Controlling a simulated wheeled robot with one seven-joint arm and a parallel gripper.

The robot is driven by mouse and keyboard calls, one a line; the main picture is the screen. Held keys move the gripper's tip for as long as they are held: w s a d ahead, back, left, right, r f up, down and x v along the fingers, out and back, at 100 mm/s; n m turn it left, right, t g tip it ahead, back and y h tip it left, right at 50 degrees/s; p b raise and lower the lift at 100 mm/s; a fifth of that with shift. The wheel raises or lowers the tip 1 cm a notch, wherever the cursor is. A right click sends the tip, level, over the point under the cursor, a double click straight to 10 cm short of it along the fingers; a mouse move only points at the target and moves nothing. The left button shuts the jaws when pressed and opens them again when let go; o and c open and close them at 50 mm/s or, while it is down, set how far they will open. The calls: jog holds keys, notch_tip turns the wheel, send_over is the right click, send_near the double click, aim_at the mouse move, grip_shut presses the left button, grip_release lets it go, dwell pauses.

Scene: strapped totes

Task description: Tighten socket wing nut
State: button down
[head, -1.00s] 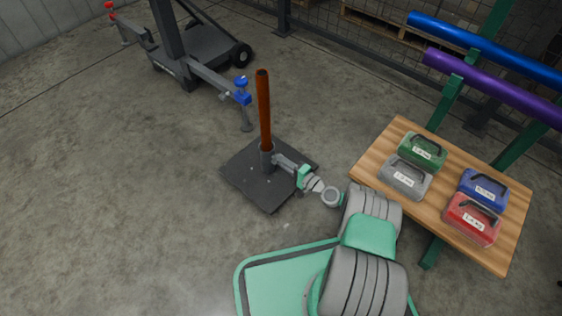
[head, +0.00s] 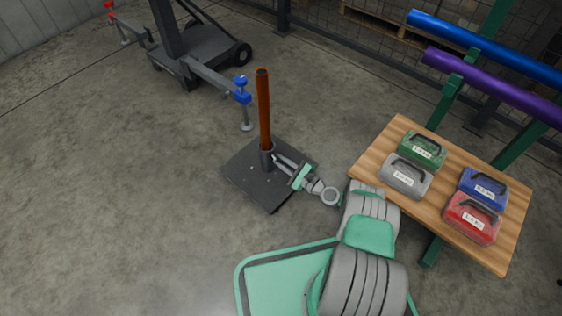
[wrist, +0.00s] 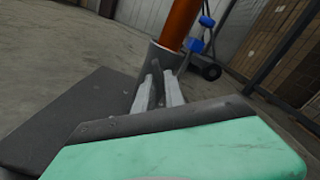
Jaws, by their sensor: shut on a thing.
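An orange-brown pole (head: 264,110) stands upright in a dark grey socket (head: 267,158) on a flat black base plate (head: 262,194). My gripper (head: 276,159) reaches in from the right, with its fingertips at the side of the socket. In the wrist view my gripper (wrist: 158,85) has its two pale fingers shut on a narrow dark grey piece, the wing nut (wrist: 155,88), in front of the socket (wrist: 160,58). The pole (wrist: 181,22) rises behind it. The wing nut is too small to make out in the head view.
A wooden table (head: 462,228) at the right holds green, grey, blue and red cases. Blue and purple tubes (head: 490,80) lie on a green rack behind it. A wheeled grey stand (head: 196,55) is at the back left. The floor at left is clear.

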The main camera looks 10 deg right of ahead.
jog(key=m, duration=0.5)
jog(key=shift+s+a+f+m, duration=0.15)
jog(key=shift+s+a+m, duration=0.1)
jog(key=shift+m, duration=0.15)
dwell(0.3)
jog(key=c, duration=1.6)
grip_release()
jog(key=shift+o, duration=0.2)
jog(key=shift+w+d, duration=0.1)
